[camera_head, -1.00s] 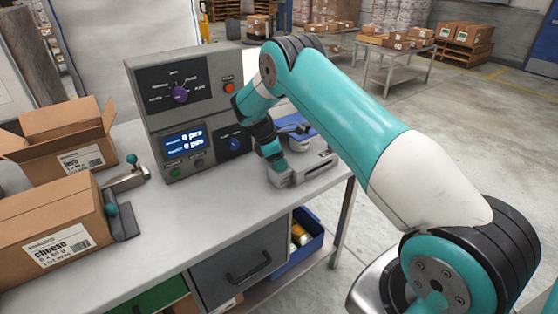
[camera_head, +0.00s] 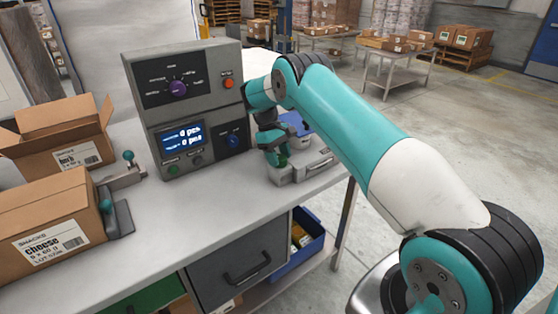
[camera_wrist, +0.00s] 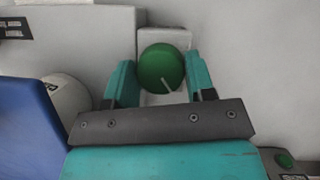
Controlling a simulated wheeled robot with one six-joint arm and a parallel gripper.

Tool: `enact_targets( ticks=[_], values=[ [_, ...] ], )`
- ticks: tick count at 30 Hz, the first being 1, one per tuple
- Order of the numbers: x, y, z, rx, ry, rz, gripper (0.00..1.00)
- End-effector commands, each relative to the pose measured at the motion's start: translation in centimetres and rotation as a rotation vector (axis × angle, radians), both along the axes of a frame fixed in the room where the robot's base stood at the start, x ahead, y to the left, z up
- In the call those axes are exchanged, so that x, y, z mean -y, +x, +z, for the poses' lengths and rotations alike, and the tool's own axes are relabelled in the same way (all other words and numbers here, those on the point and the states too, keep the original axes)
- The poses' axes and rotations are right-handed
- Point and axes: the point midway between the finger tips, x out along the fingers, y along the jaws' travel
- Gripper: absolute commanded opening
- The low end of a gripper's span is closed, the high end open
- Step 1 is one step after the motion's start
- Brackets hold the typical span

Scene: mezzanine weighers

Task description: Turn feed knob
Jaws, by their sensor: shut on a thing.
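A round green knob (camera_wrist: 160,67) with a pale pointer line sits on a light grey block in the wrist view. The line points down and slightly right. My gripper (camera_wrist: 161,82) has its two teal fingers on either side of the knob, shut on it. In the head view my gripper (camera_head: 275,152) reaches down at the small grey device (camera_head: 305,166) on the bench, right of the control box. A little green of the knob (camera_head: 283,160) shows there; the rest is hidden by my wrist. No label on the knob is readable.
The grey control box (camera_head: 205,130) carries a purple dial (camera_head: 178,88), a red button (camera_head: 228,83), a blue knob (camera_head: 233,141) and a lit display (camera_head: 181,136). A blue tray (camera_wrist: 25,130) and white round object (camera_wrist: 67,100) lie beside my gripper.

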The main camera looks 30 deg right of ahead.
Motion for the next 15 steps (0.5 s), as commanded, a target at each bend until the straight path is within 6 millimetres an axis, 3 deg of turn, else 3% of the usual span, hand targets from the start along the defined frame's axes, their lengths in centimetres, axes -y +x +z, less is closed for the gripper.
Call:
enact_targets(
  ticks=[15],
  values=[
    [0.14, 0.16, -0.04, 0.007, -0.001, -0.250, 0.26]
  ],
)
